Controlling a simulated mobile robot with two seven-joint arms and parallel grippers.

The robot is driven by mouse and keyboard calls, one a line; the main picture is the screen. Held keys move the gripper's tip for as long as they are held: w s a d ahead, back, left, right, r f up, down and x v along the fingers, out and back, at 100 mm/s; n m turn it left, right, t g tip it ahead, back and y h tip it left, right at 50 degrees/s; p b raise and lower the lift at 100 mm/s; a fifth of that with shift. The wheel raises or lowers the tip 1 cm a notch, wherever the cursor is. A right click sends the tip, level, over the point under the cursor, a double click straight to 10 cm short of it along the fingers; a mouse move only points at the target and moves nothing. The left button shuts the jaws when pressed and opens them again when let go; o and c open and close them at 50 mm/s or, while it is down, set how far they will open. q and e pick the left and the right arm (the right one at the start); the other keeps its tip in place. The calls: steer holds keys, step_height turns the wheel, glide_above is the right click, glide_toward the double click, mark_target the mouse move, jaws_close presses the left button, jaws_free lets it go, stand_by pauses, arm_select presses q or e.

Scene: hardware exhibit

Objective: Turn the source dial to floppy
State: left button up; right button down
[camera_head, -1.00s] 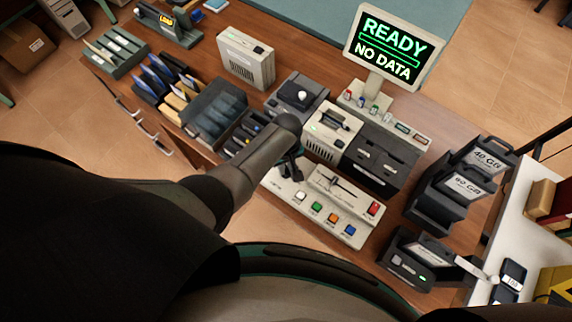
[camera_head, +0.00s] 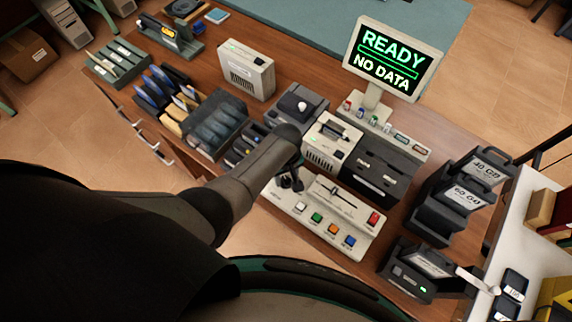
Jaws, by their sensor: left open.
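A pale control panel (camera_head: 350,229) lies near the front edge of the desk, with a slider and white, green, orange, blue and red buttons. My left arm comes in from the left and ends over the panel's back left corner. My left gripper (camera_head: 290,181) points down there, with small dark fingers that are open. The arm and gripper cover this corner, and no source dial can be made out beneath them. I cannot tell whether the fingers touch anything. A monitor (camera_head: 392,58) behind reads "READY NO DATA". My right gripper is not in view.
Close behind the panel stand a beige drive unit (camera_head: 331,142), a dark double box (camera_head: 377,168) and a grey box with a round knob (camera_head: 297,104). Disk trays (camera_head: 216,124) stand left. Labelled cartridges (camera_head: 465,190) and a dark drive (camera_head: 411,275) stand right.

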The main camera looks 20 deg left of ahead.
mark_target(286, 180)
arm_select(q)
step_height(286, 180, up, 5)
steer(key=shift+f+p, duration=0.1)
steer(key=shift+p, duration=0.75)
step_height(286, 180, up, 10)
